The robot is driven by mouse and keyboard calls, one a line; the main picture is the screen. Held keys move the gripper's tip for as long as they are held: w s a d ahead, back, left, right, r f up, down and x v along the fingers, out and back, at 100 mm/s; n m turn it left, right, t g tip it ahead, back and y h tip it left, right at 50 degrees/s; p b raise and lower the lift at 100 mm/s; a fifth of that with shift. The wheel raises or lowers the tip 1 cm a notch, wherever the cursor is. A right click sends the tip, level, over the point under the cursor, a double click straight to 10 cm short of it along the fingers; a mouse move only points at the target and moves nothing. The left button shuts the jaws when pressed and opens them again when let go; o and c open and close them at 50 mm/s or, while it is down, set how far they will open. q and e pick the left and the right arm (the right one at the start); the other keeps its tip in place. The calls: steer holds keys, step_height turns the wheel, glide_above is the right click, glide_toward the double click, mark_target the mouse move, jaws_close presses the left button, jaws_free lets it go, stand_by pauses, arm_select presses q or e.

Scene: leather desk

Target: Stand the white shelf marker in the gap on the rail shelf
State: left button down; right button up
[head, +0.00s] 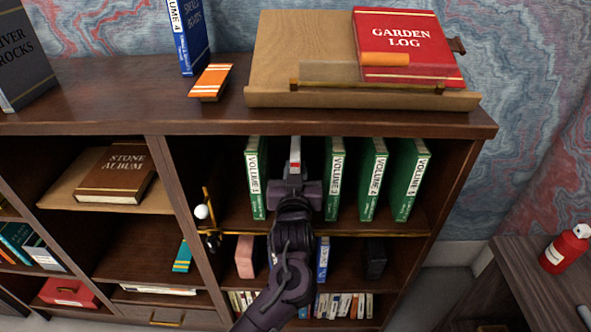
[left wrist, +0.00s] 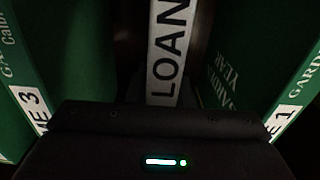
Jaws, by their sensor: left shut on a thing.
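The white shelf marker (head: 295,150) is upright in my left gripper (head: 296,172), which is shut on it. The marker is in the gap on the rail shelf (head: 230,223), between the green Volume 1 (head: 256,180) and the green Volume 3 (head: 334,180). These books also flank it in the left wrist view, Volume 3 (left wrist: 35,70) on the left and Volume 1 (left wrist: 265,60) on the right. The marker's foot is hidden. My right gripper is not in view.
Green Volume 4 (head: 373,180) and Volume 5 (head: 409,180) stand to the right. A brass bracket with a white ball (head: 202,211) is at the shelf's left end. The desktop above holds a wooden stand (head: 272,60) with a red Garden Log (head: 408,50).

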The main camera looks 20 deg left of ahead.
arm_select(q)
steer(key=c, duration=1.3)
jaws_free()
steer(key=shift+f, duration=0.1)
steer(key=v, duration=1.2)
steer(key=shift+r, duration=0.2)
